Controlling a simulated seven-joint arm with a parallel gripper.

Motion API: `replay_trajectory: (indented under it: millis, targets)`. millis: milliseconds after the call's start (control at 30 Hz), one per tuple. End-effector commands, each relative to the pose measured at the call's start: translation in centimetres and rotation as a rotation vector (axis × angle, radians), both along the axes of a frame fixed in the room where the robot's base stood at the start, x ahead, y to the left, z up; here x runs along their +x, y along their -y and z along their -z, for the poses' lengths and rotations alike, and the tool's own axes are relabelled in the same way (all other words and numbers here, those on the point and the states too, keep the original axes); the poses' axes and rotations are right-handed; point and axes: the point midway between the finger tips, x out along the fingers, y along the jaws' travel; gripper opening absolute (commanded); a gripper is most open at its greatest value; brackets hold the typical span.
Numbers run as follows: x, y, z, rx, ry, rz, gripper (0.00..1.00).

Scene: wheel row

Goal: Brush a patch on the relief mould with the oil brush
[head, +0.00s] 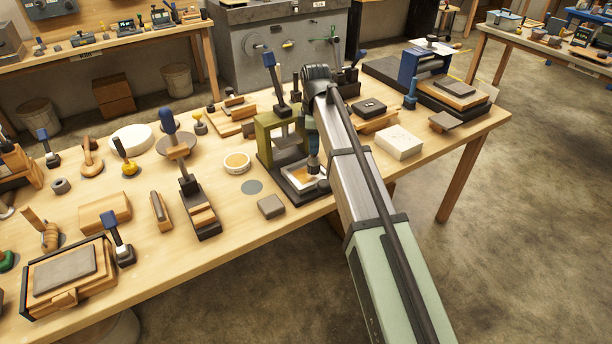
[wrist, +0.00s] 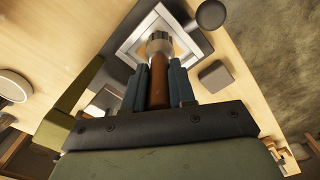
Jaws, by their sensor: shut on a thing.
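My gripper (head: 313,150) points down over the front of the green press. In the wrist view its two blue-grey fingers (wrist: 160,75) are shut on the brown handle of the oil brush (wrist: 157,84). In the head view the mould (head: 292,181) lies on the dark base of the press, right under the brush. I cannot tell whether the bristles touch it. The brush head hides part of the mould.
The green press frame (head: 264,137) rises close to my gripper. A grey block (head: 271,206) lies in front of the mould. A round dish with yellow contents (head: 237,162) stands to the left, and a white block (head: 398,142) to the right. Many tools crowd the bench's left side.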

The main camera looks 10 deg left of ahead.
Motion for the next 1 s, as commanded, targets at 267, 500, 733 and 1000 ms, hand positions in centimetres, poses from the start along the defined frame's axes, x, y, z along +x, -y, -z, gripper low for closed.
replay_trajectory:
  millis: [267, 500, 733, 1000]
  targets:
    - [0.0, 0.0, 0.1, 0.000, -0.001, 0.000, 0.00]
    - [0.0, 0.0, 0.1, 0.000, -0.001, 0.000, 0.00]
    - [0.0, 0.0, -0.9, 0.000, 0.000, 0.000, 0.00]
    - [0.1, 0.0, -3.5, 0.000, 0.000, 0.000, 0.00]
